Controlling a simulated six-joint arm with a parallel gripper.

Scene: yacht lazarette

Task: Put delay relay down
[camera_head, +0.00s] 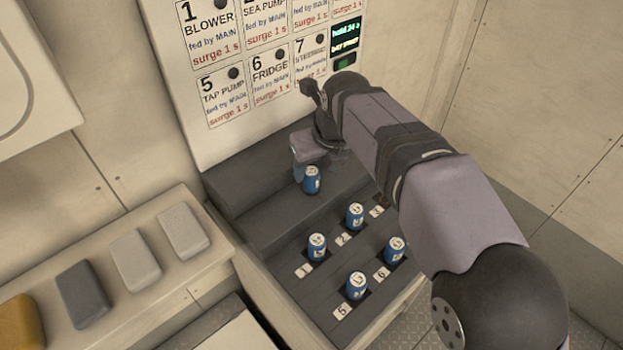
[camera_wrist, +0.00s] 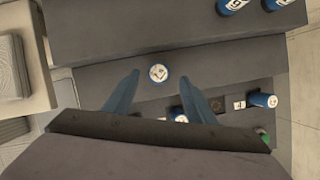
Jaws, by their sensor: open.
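A blue cylindrical relay with a white top (camera_head: 312,181) stands upright on the dark stepped bench, on the level just below the panel. In the wrist view, the same relay (camera_wrist: 158,73) shows its round white top between the tips of my two open fingers. My gripper (camera_head: 302,172) is open beside this relay, partly hidden by my wrist in the head view. Whether a finger touches the relay, I cannot tell. Lettering on its top is too small to read.
Several similar blue relays stand on the lower level, including one by label 1 (camera_head: 317,247) and one by label 5 (camera_head: 356,285). The breaker panel (camera_head: 240,130) rises behind. A shelf at left holds several blocks, one dark grey (camera_head: 82,292).

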